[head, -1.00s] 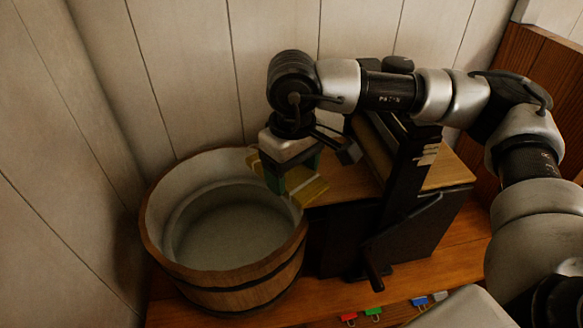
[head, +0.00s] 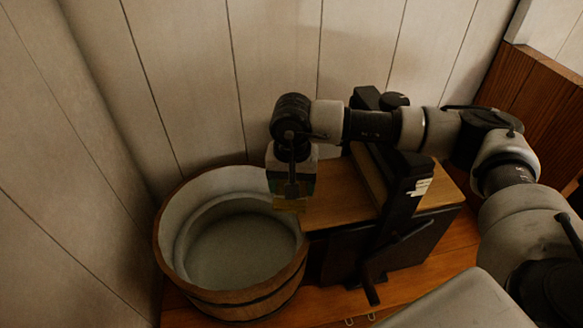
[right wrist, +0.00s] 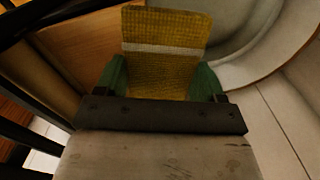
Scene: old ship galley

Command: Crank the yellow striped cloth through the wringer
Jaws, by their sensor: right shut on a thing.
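My right gripper (head: 290,192) points down at the right rim of the wooden tub (head: 236,298), beside the left end of the wringer's wooden board (head: 335,200). Its green fingers are shut on the yellow striped cloth (right wrist: 165,68), which has one pale stripe in the right wrist view. In the head view only a small piece of the cloth (head: 289,205) shows below the fingers. The wringer (head: 398,205) stands right of the tub, with its rollers (head: 369,176) partly hidden by its black frame and my arm. Its crank (head: 372,272) hangs at the front. My left gripper is out of view.
The wringer and tub stand on a wooden counter (head: 435,262). Pale plank walls (head: 190,80) rise close behind and to the left. A brown wooden panel (head: 545,95) is at the right. The tub's inside looks grey, with no cloth visible in it.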

